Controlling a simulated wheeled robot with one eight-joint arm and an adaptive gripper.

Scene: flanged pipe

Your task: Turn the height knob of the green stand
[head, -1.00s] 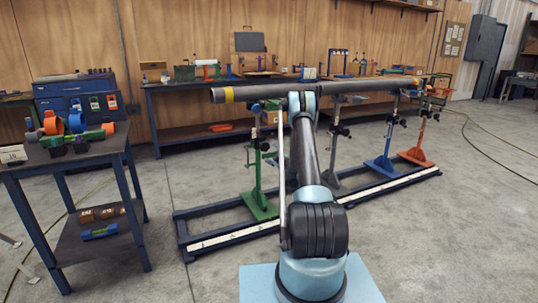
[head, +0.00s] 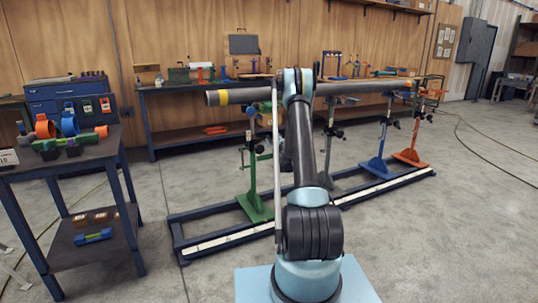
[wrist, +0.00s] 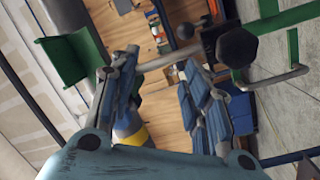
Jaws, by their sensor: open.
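The green stand (head: 251,176) holds up the pipe (head: 240,96) near its yellow-banded end; my arm partly covers this area in the head view. In the wrist view, the stand's green post (wrist: 292,45) is at upper right, with a black faceted knob (wrist: 236,47) beside it. A green angled piece (wrist: 75,57) is at upper left. My gripper (wrist: 160,62) is open, its blue fingers apart, with the knob to the right of the right finger. A grey rod crosses near the fingertips. I cannot tell whether anything touches.
The stand rises from a dark rail frame (head: 200,245) on the floor, with a blue stand (head: 378,165) and an orange stand (head: 411,155) farther right. A side table (head: 90,150) with clamps is at left. A long workbench (head: 190,140) lines the wall. Floor in front is clear.

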